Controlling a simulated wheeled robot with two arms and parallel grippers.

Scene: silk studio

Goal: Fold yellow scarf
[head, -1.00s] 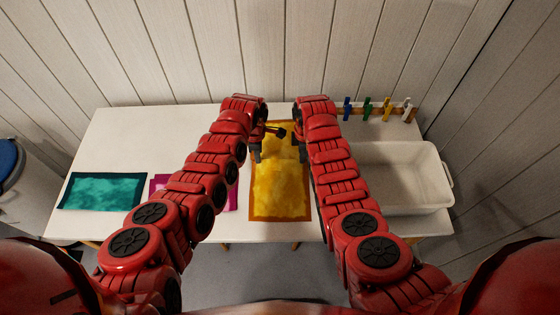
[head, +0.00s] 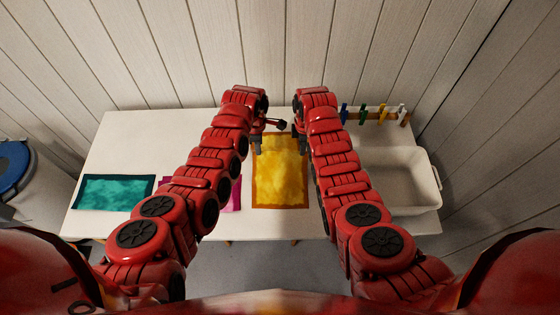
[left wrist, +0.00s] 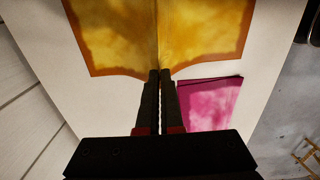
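The yellow scarf (head: 280,180) with an orange border lies on the white table between my arms. It is drawn up into a ridge across its middle, and this crease runs away from the fingertips in the left wrist view (left wrist: 120,40). My left gripper (head: 257,147) is at the scarf's left edge; in the left wrist view its fingers (left wrist: 161,72) are shut on that edge. My right gripper (head: 302,147) is at the opposite right edge, level with the left one, and seems shut on it, though its fingertips are small here.
A teal cloth (head: 115,192) lies at the table's left. A magenta cloth (head: 236,197) lies beside the scarf, partly behind my left arm. A white basin (head: 437,180) stands at the right, with coloured pegs (head: 382,112) on a rail behind it. A wall bounds the back.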

